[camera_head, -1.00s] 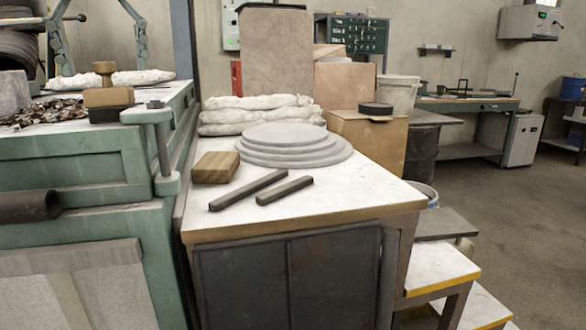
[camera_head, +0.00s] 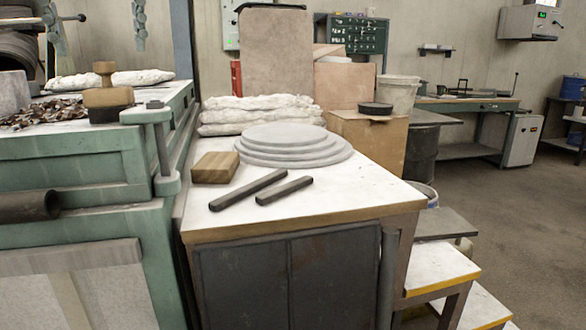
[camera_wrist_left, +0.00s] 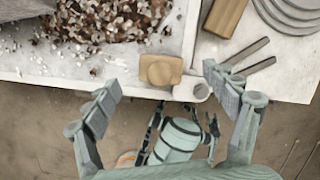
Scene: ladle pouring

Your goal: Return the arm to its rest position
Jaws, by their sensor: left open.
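My left gripper (camera_head: 98,48) shows at the upper left of the head view, only its two grey-green fingers hanging down from the top edge. The fingers are wide apart with nothing between them. In the left wrist view the open gripper (camera_wrist_left: 160,78) also shows empty, its fingers on either side of the frame. A wooden-handled block (camera_head: 107,98) stands on the green bench below and in front of the fingers, apart from them. It also shows in the wrist view (camera_wrist_left: 160,70). The rest of the left arm is out of the head view. My right gripper is not in view.
The green bench (camera_head: 62,158) holds a heap of scraps (camera_head: 42,113). The white-topped table (camera_head: 330,195) beside it carries a wooden block (camera_head: 215,167), two dark bars (camera_head: 249,189), stacked grey discs (camera_head: 290,146) and white sacks (camera_head: 258,113). Floor is clear at right.

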